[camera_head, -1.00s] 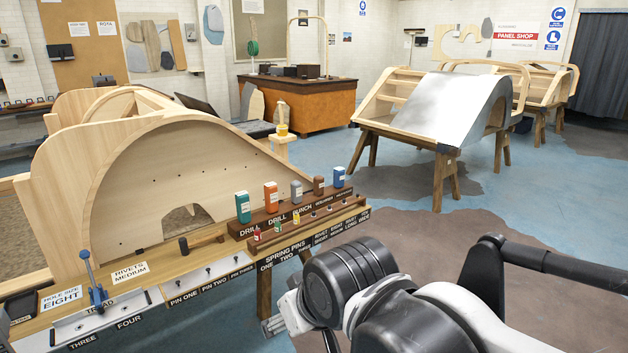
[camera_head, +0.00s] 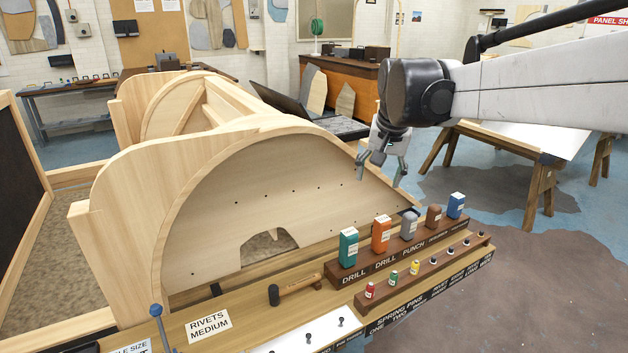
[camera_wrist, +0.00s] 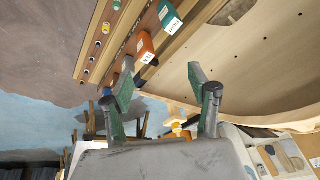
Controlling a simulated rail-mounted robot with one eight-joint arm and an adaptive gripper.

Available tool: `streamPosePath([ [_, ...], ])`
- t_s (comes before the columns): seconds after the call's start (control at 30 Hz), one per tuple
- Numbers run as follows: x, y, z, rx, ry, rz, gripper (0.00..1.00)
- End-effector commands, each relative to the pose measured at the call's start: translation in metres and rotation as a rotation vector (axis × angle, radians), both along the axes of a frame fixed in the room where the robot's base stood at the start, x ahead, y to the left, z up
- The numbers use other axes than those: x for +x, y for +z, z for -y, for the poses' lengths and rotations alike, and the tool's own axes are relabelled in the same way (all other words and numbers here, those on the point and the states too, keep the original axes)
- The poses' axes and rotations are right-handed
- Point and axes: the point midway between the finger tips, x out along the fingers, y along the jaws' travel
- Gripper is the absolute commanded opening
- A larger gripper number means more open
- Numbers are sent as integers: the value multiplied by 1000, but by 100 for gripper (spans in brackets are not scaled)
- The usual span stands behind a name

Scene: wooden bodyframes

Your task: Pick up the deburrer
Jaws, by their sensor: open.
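My gripper (camera_head: 382,172) is open and empty, its fingers pointing down in the air above and behind the tool rack (camera_head: 362,281). The rack holds a teal block (camera_head: 348,248), an orange block (camera_head: 381,236), a grey block (camera_head: 409,225), a brown block (camera_head: 434,218) and a blue block (camera_head: 456,206). The first three labels read DRILL, DRILL and PUNCH; the brown and blue ones' labels are too small to read, so I cannot tell which is the deburrer. In the wrist view the gripper (camera_wrist: 162,78) spreads its fingers, the left one partly covering the row's far blocks.
A lower rail with small coloured pins (camera_head: 414,268) runs in front of the rack. A hammer (camera_head: 295,287) lies on the bench left of it. The curved wooden bodyframe (camera_head: 290,205) rises behind the bench. Open floor (camera_head: 530,290) lies to the right.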

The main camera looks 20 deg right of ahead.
Motion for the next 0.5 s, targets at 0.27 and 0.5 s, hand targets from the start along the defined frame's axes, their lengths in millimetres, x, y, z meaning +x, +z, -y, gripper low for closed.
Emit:
streamPosePath([
  [0.27,74,0,71,53,-174,-69,56],
  [0.5,124,-20,137,97,-322,-128,56],
])
